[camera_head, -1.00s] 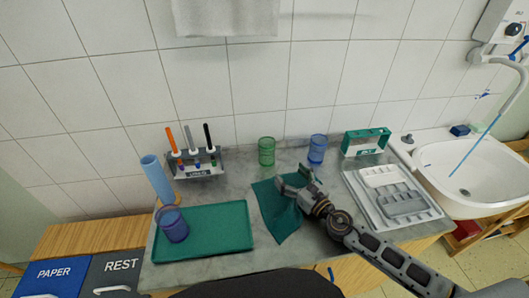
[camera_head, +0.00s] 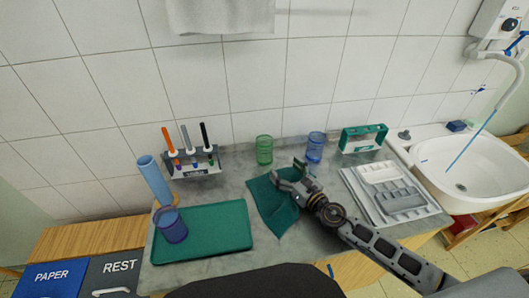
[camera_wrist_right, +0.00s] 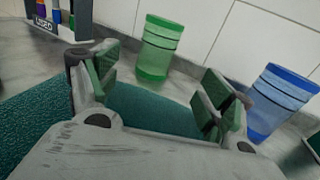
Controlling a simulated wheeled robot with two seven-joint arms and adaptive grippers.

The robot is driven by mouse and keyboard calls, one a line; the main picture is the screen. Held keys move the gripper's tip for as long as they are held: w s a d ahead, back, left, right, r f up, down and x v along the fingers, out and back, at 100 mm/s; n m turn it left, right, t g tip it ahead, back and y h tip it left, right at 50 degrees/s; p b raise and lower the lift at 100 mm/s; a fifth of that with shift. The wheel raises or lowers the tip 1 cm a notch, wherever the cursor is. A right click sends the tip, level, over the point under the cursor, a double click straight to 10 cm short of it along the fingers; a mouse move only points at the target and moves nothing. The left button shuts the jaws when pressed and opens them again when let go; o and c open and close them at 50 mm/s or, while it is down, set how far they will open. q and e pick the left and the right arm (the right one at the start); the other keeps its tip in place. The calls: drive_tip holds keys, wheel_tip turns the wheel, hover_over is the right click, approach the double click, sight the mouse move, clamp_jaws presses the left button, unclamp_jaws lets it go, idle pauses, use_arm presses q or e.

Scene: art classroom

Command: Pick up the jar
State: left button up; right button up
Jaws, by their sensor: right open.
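A green jar (camera_head: 264,150) stands upright at the back of the counter near the tiled wall. A blue jar (camera_head: 315,147) stands upright to its right. A purple-blue jar (camera_head: 171,225) stands on the left corner of the green tray (camera_head: 215,228). My right gripper (camera_head: 288,177) is open and empty over the green cloth (camera_head: 262,200), in front of the green and blue jars. In the right wrist view, the green jar (camera_wrist_right: 158,48) is beyond and between the open fingers (camera_wrist_right: 160,90); the blue jar (camera_wrist_right: 277,103) is just past the right finger. My left gripper is not in view.
A marker rack (camera_head: 195,165) and a blue cylinder (camera_head: 155,180) stand at the left back. A green holder (camera_head: 363,139) and a grey compartment tray (camera_head: 352,186) lie at the right, beside the sink (camera_head: 455,165). The tiled wall is close behind the jars.

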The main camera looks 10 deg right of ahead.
sight(270, 154)
drive_tip(key=shift+x, duration=0.95)
drive_tip(key=shift+p+x, duration=0.5)
drive_tip(key=shift+x, duration=1.6)
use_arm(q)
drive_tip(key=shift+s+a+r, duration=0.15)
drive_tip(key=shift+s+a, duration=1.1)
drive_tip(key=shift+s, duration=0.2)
use_arm(e)
drive_tip(key=shift+x, duration=0.8)
use_arm(q)
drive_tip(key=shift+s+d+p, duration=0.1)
drive_tip(key=shift+p, duration=0.2)
use_arm(e)
drive_tip(key=shift+a, duration=0.1)
